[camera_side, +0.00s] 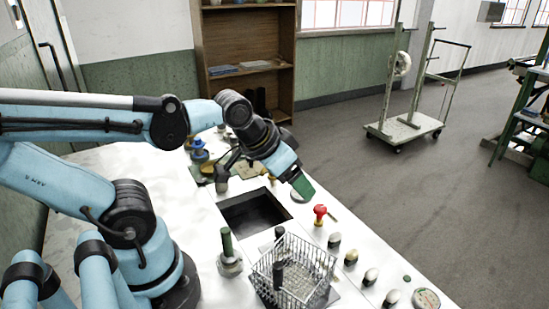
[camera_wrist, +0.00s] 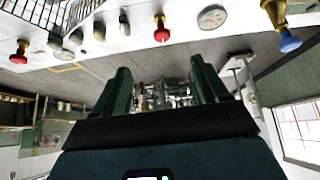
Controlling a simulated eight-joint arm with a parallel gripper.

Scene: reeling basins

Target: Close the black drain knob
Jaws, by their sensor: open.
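My gripper (camera_side: 303,187) is above the white counter, past the dark rectangular basin (camera_side: 253,212). In the wrist view its two green fingers (camera_wrist: 162,80) stand apart with nothing between them. A black upright handle (camera_side: 278,274) shows at the wire basket, with a second dark one (camera_side: 279,233) behind it. I cannot tell which of these is the drain knob, or whether it is open or closed. Both are apart from my gripper, nearer the camera. A dark green upright cylinder (camera_side: 227,243) on a round metal base stands left of the basket.
A red knob (camera_side: 320,211) stands close to my gripper; it also shows in the wrist view (camera_wrist: 161,30). The wire basket (camera_side: 312,268) is at the front. Several pale knobs (camera_side: 351,257) line the counter's right edge. A blue-and-yellow fitting (camera_side: 199,152) stands at the back.

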